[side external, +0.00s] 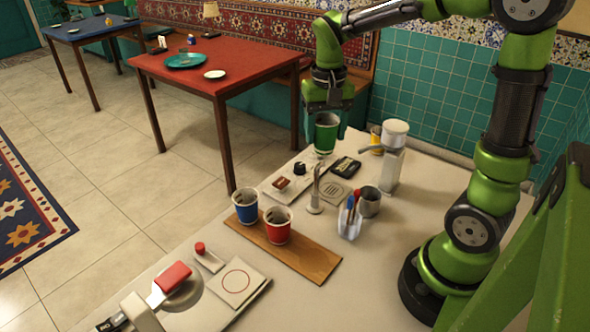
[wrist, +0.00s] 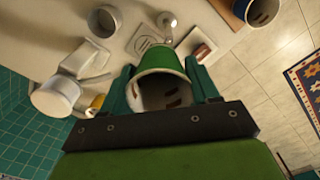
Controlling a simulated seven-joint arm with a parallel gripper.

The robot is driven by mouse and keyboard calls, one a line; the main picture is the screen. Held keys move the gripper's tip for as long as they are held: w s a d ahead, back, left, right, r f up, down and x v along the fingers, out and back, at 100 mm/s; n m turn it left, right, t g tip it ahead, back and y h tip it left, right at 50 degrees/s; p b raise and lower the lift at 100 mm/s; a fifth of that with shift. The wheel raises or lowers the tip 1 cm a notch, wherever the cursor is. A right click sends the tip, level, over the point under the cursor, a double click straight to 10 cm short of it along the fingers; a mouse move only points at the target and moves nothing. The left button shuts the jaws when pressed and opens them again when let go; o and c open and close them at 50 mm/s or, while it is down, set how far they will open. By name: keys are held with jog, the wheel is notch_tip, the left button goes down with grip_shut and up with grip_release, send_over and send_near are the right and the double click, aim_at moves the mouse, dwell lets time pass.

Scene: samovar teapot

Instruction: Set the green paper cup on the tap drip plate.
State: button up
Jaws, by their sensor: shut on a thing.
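The green paper cup (side external: 325,136) is held between the fingers of my gripper (side external: 326,122), which is shut on it. It appears above the far end of the counter. In the wrist view the green cup (wrist: 163,66) sits between both fingers of my gripper (wrist: 161,86), its mouth facing the camera and dark patches inside. The slotted square drip plate (side external: 335,191) lies on the counter beside the silver tap (side external: 315,194), apart from the cup. The wrist view shows part of the plate (wrist: 143,42) and the tap (wrist: 168,22) beyond the cup.
A blue cup (side external: 245,207) and a red cup (side external: 277,226) stand on a wooden board (side external: 311,259). A white dispenser (side external: 391,168), a metal cup (side external: 370,203) and a clear pen holder (side external: 349,224) stand right of the plate.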

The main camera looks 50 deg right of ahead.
jog(key=d+r+m, duration=0.1)
jog(key=d+r, duration=0.1)
jog(key=d, duration=0.4)
send_near(332, 190)
jog(key=shift+f, duration=2.2)
jog(key=shift+f, duration=0.1)
jog(key=o, duration=0.4)
jog(key=shift+o, duration=0.2)
